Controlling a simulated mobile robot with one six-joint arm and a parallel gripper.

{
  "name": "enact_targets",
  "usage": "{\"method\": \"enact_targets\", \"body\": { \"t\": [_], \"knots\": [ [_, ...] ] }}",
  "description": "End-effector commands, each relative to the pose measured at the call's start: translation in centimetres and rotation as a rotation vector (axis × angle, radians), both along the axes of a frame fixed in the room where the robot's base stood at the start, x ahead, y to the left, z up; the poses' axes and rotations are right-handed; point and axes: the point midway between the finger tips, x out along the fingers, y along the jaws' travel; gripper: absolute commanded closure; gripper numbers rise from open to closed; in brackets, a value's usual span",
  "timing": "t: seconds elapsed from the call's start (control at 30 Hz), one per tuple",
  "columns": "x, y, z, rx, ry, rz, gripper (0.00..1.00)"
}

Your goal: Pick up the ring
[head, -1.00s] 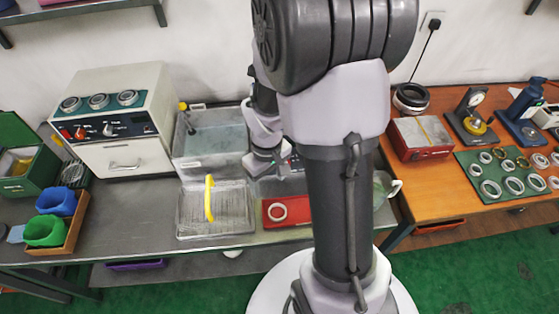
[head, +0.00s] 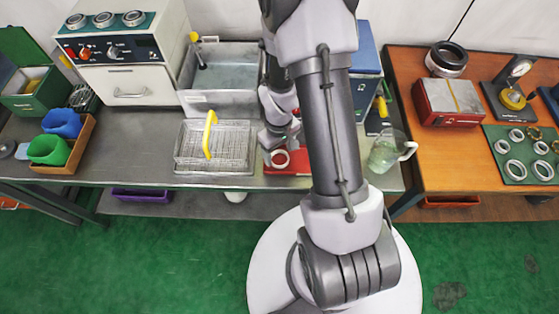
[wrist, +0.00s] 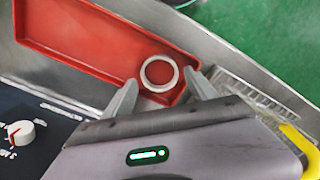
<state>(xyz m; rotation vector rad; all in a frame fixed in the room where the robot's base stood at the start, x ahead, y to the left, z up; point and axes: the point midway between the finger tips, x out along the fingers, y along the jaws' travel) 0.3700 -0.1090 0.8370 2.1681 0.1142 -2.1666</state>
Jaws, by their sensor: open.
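A pale metal ring (wrist: 143,73) lies flat in a shallow red tray (wrist: 62,25), near one end. It also shows in the head view (head: 280,165) at the tray's left end. My gripper (wrist: 161,78) is open, with one finger on each side of the ring in the wrist view. The fingers look close to the ring, but I cannot tell their height above the tray or whether they touch it. In the head view my gripper (head: 276,142) is just behind the ring, and my arm hides the tray's right part.
A wire basket (head: 238,150) with a yellow handle stands just left of the tray. A metal basin (head: 185,78) is behind it. A glass jug (head: 386,152) stands to the right near the bench edge. Bare steel bench (head: 130,165) lies to the left.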

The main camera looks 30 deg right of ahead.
Motion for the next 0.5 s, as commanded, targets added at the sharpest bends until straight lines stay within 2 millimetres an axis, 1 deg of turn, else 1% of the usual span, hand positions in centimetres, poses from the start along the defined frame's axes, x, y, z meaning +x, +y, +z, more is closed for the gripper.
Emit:
{"method": "enact_targets", "body": {
  "t": [0.03,0.07,0.13,0.27,0.37,0.5],
  "knots": [
    [-0.09,0.01,-1.50,0.001,0.002,0.000,0.34],
    [-0.08,0.00,-1.91,0.001,0.002,0.000,0.34],
    [-0.05,-0.02,-2.15,0.000,0.000,-0.001,0.34],
    [-0.04,-0.02,-1.90,0.000,0.000,-0.002,0.34],
    [-0.05,-0.03,-1.89,0.000,0.000,-0.002,0.51],
    [-0.05,-0.03,-1.88,0.000,0.000,-0.001,0.79]
  ]
}}
